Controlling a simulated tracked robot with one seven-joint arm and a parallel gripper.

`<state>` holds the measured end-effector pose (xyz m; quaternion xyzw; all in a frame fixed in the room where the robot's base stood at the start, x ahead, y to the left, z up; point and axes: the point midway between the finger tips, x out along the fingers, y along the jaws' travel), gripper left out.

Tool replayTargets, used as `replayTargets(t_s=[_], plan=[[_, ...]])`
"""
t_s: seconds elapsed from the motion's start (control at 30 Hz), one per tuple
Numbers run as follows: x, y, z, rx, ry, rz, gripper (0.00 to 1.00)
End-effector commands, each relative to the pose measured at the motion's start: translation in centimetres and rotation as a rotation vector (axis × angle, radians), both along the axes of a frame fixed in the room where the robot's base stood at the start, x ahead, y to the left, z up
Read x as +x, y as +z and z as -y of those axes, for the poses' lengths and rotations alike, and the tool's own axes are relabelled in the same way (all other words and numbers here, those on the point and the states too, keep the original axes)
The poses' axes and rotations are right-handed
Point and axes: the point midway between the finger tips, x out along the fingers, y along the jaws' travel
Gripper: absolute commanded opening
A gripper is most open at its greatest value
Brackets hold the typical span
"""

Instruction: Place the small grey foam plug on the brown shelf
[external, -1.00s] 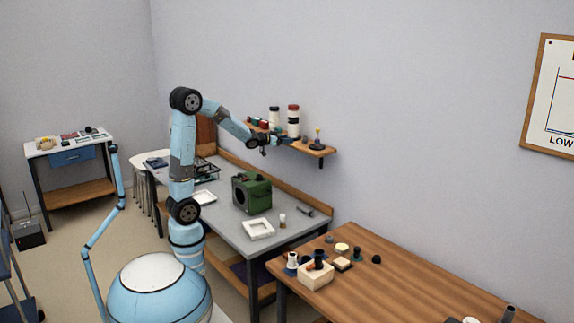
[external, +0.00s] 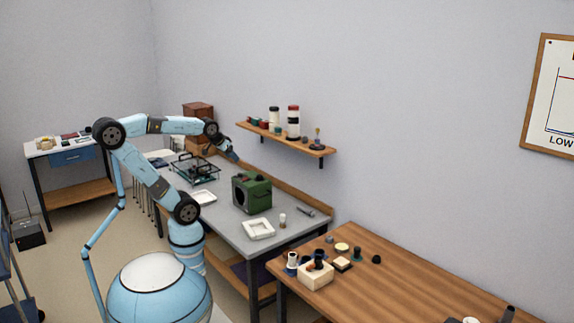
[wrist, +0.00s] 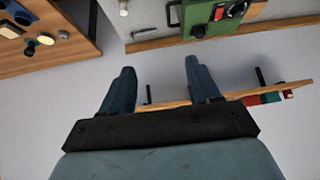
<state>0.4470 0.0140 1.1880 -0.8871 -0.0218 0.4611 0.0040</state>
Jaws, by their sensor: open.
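The brown shelf (external: 280,140) is fixed to the wall above the grey bench. A small grey piece (external: 305,139) stands on its right part, beside a dark item with a yellowish top; it looks like the foam plug, but it is too small to be sure. My gripper (external: 234,157) is left of the shelf and lower in the picture, apart from it. In the wrist view my gripper (wrist: 160,66) has its two fingers wide apart with nothing between them. The shelf (wrist: 278,89) shows edge-on behind the fingers there.
White jars (external: 293,122) and small coloured items stand on the shelf. A wooden table (external: 420,275) with several small parts is at right.

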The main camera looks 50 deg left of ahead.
Motion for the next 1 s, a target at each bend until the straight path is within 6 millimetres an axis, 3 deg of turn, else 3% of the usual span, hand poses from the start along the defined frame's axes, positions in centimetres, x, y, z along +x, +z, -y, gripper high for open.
replayTargets(t_s=[0.03, 0.13, 0.33, 0.53, 0.8, 0.9, 1.0], plan=[[-1.6, -0.2, 0.4, -0.008, -0.007, -0.027, 0.61], [-4.0, -0.8, 0.9, -0.021, -0.021, -0.080, 0.61], [-5.7, -1.3, 1.4, -0.030, -0.034, -0.122, 0.61], [-5.6, -1.3, 1.4, -0.029, -0.034, -0.122, 0.63], [-5.3, -1.2, 1.3, -0.028, -0.031, -0.116, 0.89], [-3.9, -1.2, 0.7, -0.018, -0.012, -0.085, 0.99], [-0.8, -0.9, -0.6, 0.000, 0.019, -0.017, 1.00]])
